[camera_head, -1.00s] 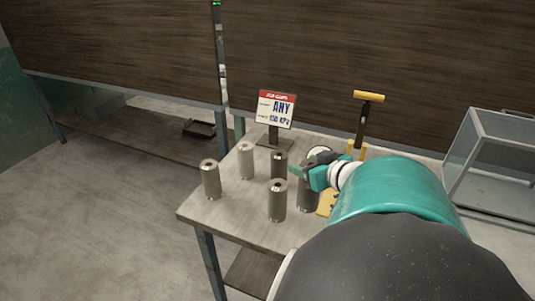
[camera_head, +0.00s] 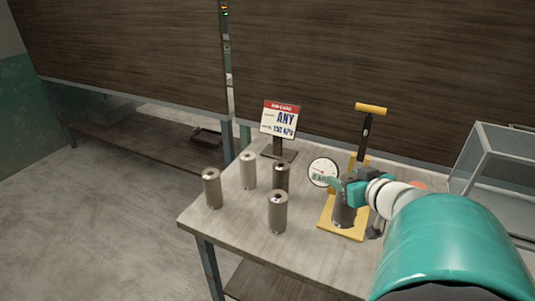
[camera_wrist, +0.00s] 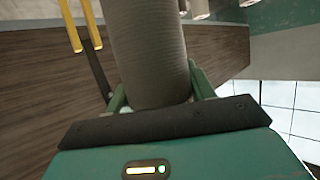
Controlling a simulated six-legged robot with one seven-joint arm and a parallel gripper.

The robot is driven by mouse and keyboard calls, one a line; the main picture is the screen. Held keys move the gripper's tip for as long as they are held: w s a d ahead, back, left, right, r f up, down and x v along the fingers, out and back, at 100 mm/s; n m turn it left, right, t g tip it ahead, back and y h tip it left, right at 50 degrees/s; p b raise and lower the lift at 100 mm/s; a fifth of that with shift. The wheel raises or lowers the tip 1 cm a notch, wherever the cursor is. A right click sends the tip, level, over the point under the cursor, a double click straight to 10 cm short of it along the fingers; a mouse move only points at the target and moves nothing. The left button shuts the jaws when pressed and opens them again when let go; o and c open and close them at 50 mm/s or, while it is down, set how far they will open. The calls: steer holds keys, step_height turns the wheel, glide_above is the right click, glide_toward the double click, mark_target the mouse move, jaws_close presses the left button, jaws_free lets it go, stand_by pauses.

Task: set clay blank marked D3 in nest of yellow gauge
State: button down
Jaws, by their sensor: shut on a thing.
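My gripper (camera_head: 347,190) is shut on a grey-brown clay cylinder (camera_head: 343,215), which stands roughly upright over the yellow base (camera_head: 328,226) of the gauge. I cannot tell whether its lower end touches the base. The gauge has a round white dial (camera_head: 322,170), yellow posts and a black lever with a yellow handle (camera_head: 370,109). In the wrist view the held cylinder (camera_wrist: 150,45) rises between both fingers, with the yellow posts (camera_wrist: 70,25) at the upper left. No D3 mark is readable; the nest is hidden by the cylinder and gripper.
Several similar cylinders, such as the front one (camera_head: 277,213) and the left one (camera_head: 212,189), stand on the table (camera_head: 235,225) left of the gauge. A sign reading ANY (camera_head: 281,119) stands behind them. A glass-sided case (camera_head: 495,165) is at the right.

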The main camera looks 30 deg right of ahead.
steer(key=shift+s+a+r, duration=0.1)
steer(key=shift+a+r, duration=0.05)
steer(key=shift+a, duration=0.05)
steer(key=w+d+f, duration=0.9)
steer(key=d+f, duration=0.2)
steer(key=f, duration=0.2)
steer(key=shift+d+f, duration=0.1)
steer(key=shift+f, duration=0.1)
steer(key=c, duration=0.5)
jaws_free()
